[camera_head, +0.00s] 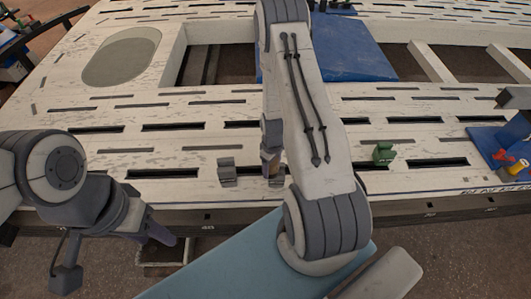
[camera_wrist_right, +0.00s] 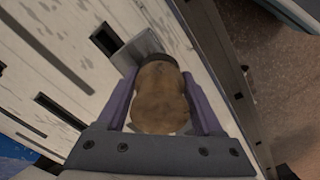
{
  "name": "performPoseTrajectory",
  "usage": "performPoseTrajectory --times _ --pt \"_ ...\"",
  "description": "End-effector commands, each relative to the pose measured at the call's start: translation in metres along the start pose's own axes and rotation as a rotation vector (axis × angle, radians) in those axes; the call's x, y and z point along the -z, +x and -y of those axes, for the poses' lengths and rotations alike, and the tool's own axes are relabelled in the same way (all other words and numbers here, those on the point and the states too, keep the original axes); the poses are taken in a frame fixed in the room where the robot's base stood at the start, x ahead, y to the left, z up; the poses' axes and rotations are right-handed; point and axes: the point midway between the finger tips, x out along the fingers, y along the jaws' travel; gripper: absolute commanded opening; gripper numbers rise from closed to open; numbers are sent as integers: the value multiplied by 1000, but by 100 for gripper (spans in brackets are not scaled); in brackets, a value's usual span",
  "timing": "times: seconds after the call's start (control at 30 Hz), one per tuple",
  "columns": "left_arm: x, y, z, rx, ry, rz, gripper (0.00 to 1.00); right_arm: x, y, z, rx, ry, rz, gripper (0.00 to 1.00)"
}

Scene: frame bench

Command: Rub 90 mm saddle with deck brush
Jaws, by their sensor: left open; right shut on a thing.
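My right gripper (camera_wrist_right: 162,105) is shut on the deck brush (camera_wrist_right: 160,92), whose rounded tan wooden body sits between the purple fingers. A dark band shows at the brush's far end. In the right wrist view a grey piece (camera_wrist_right: 136,50), apparently the saddle, lies just beyond that end; I cannot tell whether they touch. In the head view a small grey block (camera_head: 228,173) stands on the bench near its front edge, left of the right gripper (camera_head: 270,160). My arm partly hides the brush there. My left gripper (camera_head: 160,236) is open and empty, low in front of the bench edge.
The pale slotted bench (camera_head: 110,105) has wide openings at the back. A green block (camera_head: 383,153) stands right of my right arm. A blue mat (camera_head: 490,145) with red and yellow pieces lies at the right edge; a blue sheet (camera_head: 350,55) lies behind. The left bench top is clear.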

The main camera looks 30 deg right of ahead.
Motion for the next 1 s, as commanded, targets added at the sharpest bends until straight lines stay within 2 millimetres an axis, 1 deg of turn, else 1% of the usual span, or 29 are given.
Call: performPoseTrajectory --times 0.17,0.2,0.23,0.3,0.47,0.9,1.0 --pt "0 3 0 0 0 0 50 4 1 10 0 4 1 0" --pt "0 -3 0 0 0 0 50 4 -8 10 0 5 0 0" --pt "0 -7 0 0 0 0 50 4 -11 11 0 5 1 0" --pt "1 -13 -1 0 0 0 50 4 -29 10 -2 7 -2 0" --pt "2 -25 -2 0 0 0 50 2 -41 9 0 9 1 0" --pt "3 -58 -4 0 0 0 50 7 -80 14 0 -4 1 0" --pt "3 -62 -4 0 0 0 50 8 -84 15 0 -5 1 0"
